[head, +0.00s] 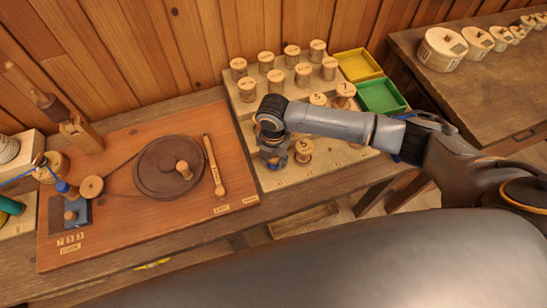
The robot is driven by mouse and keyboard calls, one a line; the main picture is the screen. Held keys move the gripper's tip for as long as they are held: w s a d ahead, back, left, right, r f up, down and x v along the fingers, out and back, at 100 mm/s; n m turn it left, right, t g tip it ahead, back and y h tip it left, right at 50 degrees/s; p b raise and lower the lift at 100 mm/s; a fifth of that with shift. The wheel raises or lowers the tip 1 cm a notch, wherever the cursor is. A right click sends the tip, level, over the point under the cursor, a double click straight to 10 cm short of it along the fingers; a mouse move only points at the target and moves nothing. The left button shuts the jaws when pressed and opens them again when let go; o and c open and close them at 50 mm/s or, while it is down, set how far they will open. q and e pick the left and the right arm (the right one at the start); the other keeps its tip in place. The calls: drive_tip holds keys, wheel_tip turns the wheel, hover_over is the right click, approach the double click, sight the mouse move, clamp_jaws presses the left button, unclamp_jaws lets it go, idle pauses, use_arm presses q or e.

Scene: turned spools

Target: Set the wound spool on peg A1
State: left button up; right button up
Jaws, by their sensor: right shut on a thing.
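The stepped wooden peg board (325,163) stands right of the winding board. My right arm reaches in from the right, and my right gripper (274,158) is low over the board's front left part. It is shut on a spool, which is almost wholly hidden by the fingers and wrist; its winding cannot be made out. A spool marked 5 (304,147) stands just right of the gripper. Another marked 7 (345,90) stands further back. Peg A1 cannot be picked out, as the labels are too small to read. My left gripper is not in view.
Several spools (266,58) stand on the board's back rows. A yellow tray (358,65) and a green tray (381,96) lie behind right. The winding board (120,220) with its brown wheel (160,170) is left. Round wooden pieces (442,48) line the right table.

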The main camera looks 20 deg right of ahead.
drive_tip(key=shift+f+b, duration=0.4)
drive_tip(key=shift+f, duration=0.25)
idle(0.3)
drive_tip(key=o, duration=0.7)
drive_tip(key=shift+o, duration=0.2)
drive_tip(key=shift+r, duration=0.1)
wheel_tip(320, 180, up, 11)
drive_tip(key=p, duration=1.1)
